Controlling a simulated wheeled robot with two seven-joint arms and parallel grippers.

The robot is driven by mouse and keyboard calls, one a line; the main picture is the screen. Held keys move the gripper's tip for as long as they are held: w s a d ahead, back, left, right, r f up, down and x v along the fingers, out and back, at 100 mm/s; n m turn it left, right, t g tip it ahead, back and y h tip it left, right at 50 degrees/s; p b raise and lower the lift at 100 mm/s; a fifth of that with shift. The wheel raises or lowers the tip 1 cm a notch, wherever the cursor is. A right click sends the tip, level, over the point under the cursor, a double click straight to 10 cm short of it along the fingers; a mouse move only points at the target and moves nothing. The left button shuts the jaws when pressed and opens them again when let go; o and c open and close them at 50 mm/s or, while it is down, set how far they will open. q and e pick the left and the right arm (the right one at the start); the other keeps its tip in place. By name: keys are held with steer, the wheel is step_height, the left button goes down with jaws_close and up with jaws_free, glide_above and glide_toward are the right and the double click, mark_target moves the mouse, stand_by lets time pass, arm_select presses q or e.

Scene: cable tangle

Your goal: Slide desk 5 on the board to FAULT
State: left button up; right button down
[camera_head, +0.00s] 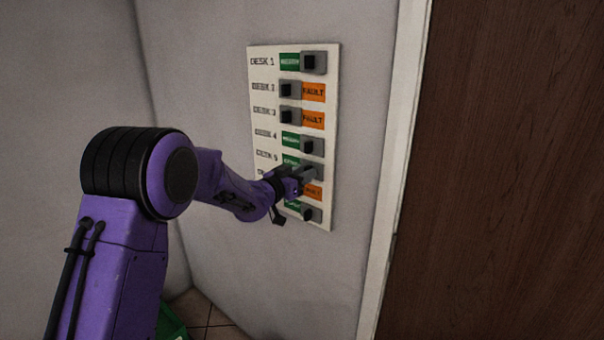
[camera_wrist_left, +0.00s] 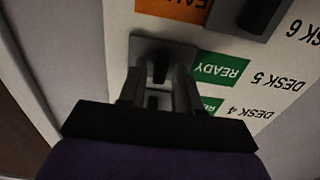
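The board (camera_head: 263,104) hangs on the wall, with a column of labelled sliders. The desk 5 row shows its green READY label (camera_wrist_left: 220,68); its slider (camera_wrist_left: 159,65) is at the right end of the row in the head view. My left gripper (camera_head: 307,173) is at this slider. In the left wrist view my left gripper (camera_wrist_left: 159,74) has a finger on each side of the slider's dark knob, with a narrow space between them. Whether the fingers press on the knob cannot be told. My right gripper is out of view.
The desk 4 slider (camera_head: 307,146) sits just above. The desk 6 row, with an orange FAULT label (camera_head: 313,191), is just below and partly hidden by my gripper. Desks 2 and 3 show FAULT. A brown door (camera_head: 500,170) stands to the right.

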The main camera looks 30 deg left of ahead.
arm_select(q)
jaws_close()
steer(key=a+p, duration=0.1)
steer(key=a, duration=0.4)
steer(key=a+p, duration=0.1)
steer(key=a, duration=0.2)
steer(key=shift+w+a+p, duration=0.1)
steer(key=shift+w+p, duration=0.2)
steer(key=shift+d+r, duration=0.15)
steer(key=shift+d, duration=0.05)
steer(key=shift+o, duration=1.5)
jaws_free()
steer(key=shift+a, duration=0.2)
steer(key=shift+f, duration=0.2)
